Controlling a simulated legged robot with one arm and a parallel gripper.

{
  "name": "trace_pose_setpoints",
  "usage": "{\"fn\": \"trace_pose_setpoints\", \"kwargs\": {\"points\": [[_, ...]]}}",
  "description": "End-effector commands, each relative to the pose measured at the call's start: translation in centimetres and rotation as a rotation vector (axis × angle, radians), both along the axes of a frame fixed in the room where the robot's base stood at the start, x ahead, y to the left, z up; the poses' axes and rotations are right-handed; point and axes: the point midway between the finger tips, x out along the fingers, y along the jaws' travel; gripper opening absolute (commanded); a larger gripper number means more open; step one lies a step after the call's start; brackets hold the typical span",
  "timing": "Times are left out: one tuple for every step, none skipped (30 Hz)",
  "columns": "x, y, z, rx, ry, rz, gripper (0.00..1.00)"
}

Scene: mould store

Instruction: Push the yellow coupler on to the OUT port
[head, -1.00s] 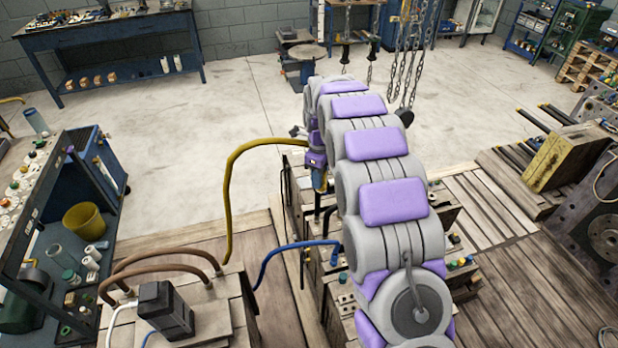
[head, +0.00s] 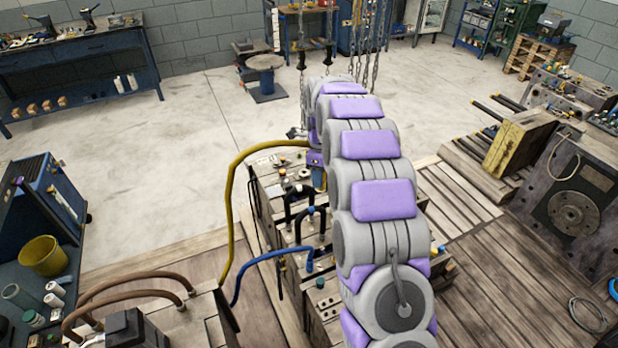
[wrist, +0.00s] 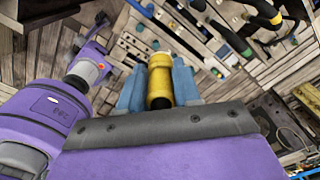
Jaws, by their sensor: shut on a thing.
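The yellow coupler (wrist: 160,82) is held between the blue fingers of my gripper (wrist: 159,88) in the wrist view. In the head view my gripper (head: 316,170) is above the far part of the mould block (head: 268,185), mostly behind my arm. The yellow hose (head: 229,215) arches from the lower left up to the gripper. In the wrist view the coupler's far end points towards the block's fittings; I cannot tell whether it touches one. No OUT label is readable, and I cannot tell which fitting is the OUT port.
A blue hose (head: 262,263) joins the block's near left side, and black hoses (head: 289,207) loop close to the gripper. A unit with brown hoses (head: 125,277) stands at lower left. Chains (head: 375,50) hang behind the arm. The concrete floor (head: 185,150) at left is clear.

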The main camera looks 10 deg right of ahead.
Motion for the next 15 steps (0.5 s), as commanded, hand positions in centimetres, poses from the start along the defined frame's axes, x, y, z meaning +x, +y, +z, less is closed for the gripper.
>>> {"fn": "trace_pose_setpoints", "kwargs": {"points": [[0.0, -0.6, 0.0, 0.001, -0.001, -0.002, 0.0], [0.0, -0.9, 0.0, 0.001, -0.001, -0.002, 0.0], [0.0, -1.3, 0.0, 0.001, 0.0, -0.003, 0.0], [0.0, -1.6, 0.0, 0.001, 0.0, -0.003, 0.0], [0.0, -1.8, -0.1, 0.002, 0.001, -0.003, 0.0], [0.0, -2.2, -0.1, 0.002, 0.001, -0.002, 0.0], [0.0, -2.5, -0.1, 0.002, 0.001, -0.002, 0.0], [0.0, -2.8, -0.1, 0.002, 0.002, -0.002, 0.0], [0.0, -3.2, -0.1, 0.002, 0.003, -0.003, 0.0], [0.0, -3.5, -0.1, 0.002, 0.003, -0.003, 0.0], [0.0, -3.8, -0.1, 0.002, 0.003, -0.002, 0.0], [0.0, -4.2, -0.1, 0.001, 0.003, -0.002, 0.0], [0.0, -4.5, 0.0, 0.001, 0.003, -0.002, 0.0], [0.0, -4.8, -0.1, 0.001, 0.003, -0.002, 0.0], [0.1, -5.2, 0.0, 0.001, 0.003, -0.002, 0.0]]}}
